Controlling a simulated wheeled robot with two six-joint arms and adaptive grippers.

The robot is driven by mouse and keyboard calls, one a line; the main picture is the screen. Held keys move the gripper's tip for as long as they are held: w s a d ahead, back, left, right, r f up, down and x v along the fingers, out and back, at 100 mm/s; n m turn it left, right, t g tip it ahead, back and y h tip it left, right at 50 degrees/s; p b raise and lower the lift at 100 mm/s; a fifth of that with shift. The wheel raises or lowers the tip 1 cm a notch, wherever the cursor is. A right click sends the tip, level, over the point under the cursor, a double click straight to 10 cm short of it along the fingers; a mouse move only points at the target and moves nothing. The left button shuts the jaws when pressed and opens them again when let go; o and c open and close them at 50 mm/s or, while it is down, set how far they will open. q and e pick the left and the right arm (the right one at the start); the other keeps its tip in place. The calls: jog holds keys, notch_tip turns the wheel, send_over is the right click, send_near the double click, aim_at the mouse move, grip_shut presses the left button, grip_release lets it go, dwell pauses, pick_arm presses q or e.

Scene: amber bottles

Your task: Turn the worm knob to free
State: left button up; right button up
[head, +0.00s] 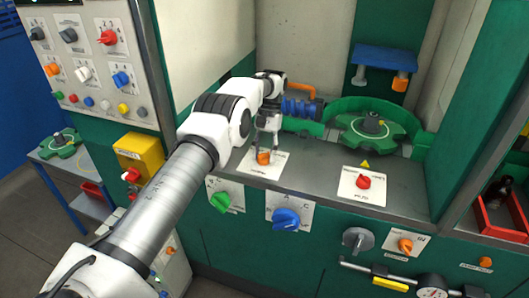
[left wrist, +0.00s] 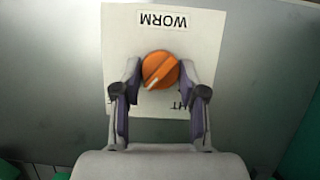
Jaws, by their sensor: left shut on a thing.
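The orange worm knob (left wrist: 160,69) sits on a white plate (left wrist: 118,35), with the word WORM reading upside down in the left wrist view. Its white pointer mark slants to the lower left there. Some lettering below the knob is partly hidden. In the head view the knob (head: 263,158) stands on the grey counter at the middle. My left gripper (head: 266,145) reaches down over it; in the left wrist view its fingers (left wrist: 160,78) lie on both sides of the knob, shut on it. My right gripper is not in view.
A red knob (head: 364,181) on a white plate is to the right on the counter (head: 315,172). A green handwheel (head: 371,130) and a blue ribbed part (head: 301,108) stand behind. Green (head: 220,202) and blue (head: 286,219) knobs are on the front panel below.

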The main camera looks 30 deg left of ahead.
pick_arm(q)
jog(key=shift+w+r, duration=0.1)
jog(key=shift+r, duration=0.1)
dwell(2.0)
jog(key=o, duration=1.1)
jog(key=shift+o, duration=0.2)
jog(key=shift+f, duration=0.1)
notch_tip(320, 180, up, 10)
